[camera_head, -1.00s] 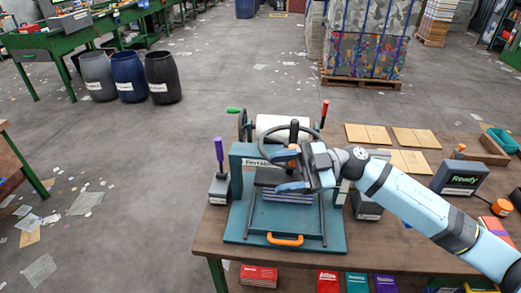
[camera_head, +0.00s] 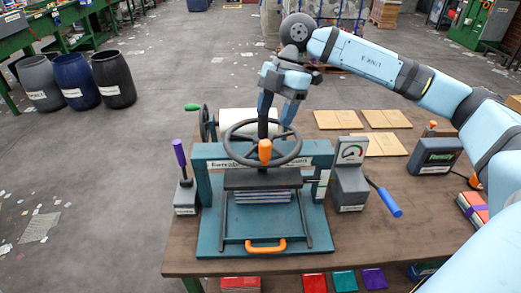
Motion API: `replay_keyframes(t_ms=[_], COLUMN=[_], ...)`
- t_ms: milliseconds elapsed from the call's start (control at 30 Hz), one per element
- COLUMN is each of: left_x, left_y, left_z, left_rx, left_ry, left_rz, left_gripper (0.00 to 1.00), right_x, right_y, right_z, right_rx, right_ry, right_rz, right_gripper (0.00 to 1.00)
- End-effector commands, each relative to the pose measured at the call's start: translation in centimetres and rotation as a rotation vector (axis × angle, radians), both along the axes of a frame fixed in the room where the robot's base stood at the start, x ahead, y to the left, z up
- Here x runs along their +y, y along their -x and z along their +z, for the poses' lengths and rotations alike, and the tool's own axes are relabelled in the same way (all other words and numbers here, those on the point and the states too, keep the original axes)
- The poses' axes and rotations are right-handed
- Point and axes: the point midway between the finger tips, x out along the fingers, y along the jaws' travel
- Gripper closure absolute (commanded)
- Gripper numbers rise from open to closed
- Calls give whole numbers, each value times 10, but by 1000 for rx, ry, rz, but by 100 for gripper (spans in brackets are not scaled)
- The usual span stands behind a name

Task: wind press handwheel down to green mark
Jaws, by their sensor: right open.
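The teal press (camera_head: 205,235) stands on the brown table. Its dark handwheel (camera_head: 240,158) lies flat on top, with an orange knob (camera_head: 265,150) at the wheel's near side. The dark platen (camera_head: 262,180) sits low over a striped stack (camera_head: 262,197), seemingly at or close to its top. A gauge (camera_head: 352,152) right of the press shows a coloured dial with green on it; the needle reading is too small to tell. My right gripper (camera_head: 277,114) is open and empty, pointing down at the wheel's far side, apart from the orange knob. My left gripper is out of view.
A blue-handled lever (camera_head: 385,196) sticks out right of the gauge box, and a purple-handled lever (camera_head: 180,158) stands left of the press. A white roller (camera_head: 235,119) and cardboard sheets (camera_head: 385,118) lie behind. A Ready display (camera_head: 436,157) is at the right.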

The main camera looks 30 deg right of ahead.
Motion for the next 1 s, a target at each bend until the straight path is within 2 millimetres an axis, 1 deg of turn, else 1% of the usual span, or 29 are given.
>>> replay_keyframes(t_ms=[33, 200, 300, 433, 600, 900, 933, 967, 1000], left_x=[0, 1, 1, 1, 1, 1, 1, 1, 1], left_y=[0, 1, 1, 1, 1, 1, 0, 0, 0], left_z=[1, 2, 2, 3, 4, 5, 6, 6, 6], left_rx=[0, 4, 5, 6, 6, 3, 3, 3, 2], left_ry=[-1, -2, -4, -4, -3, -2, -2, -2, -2], left_rz=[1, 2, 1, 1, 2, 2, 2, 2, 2], left_gripper=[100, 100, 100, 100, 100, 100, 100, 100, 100], right_x=[5, 19, 26, 33, 38, 38, 38, 38, 38], right_y=[2, 5, 6, 8, 9, 9, 9, 9, 9], right_z=[-11, -45, -62, -79, -91, -93, -93, -93, -93], right_rx=[4, 4, 3, 2, 1, 0, 0, 0, 0], right_ry=[1, -2, -2, -3, -3, -3, -3, -3, -3], right_rz=[3, 5, 3, 3, 2, 3, 3, 3, 3], right_gripper=[44, 44, 44, 44, 44, 44, 48, 55, 64])
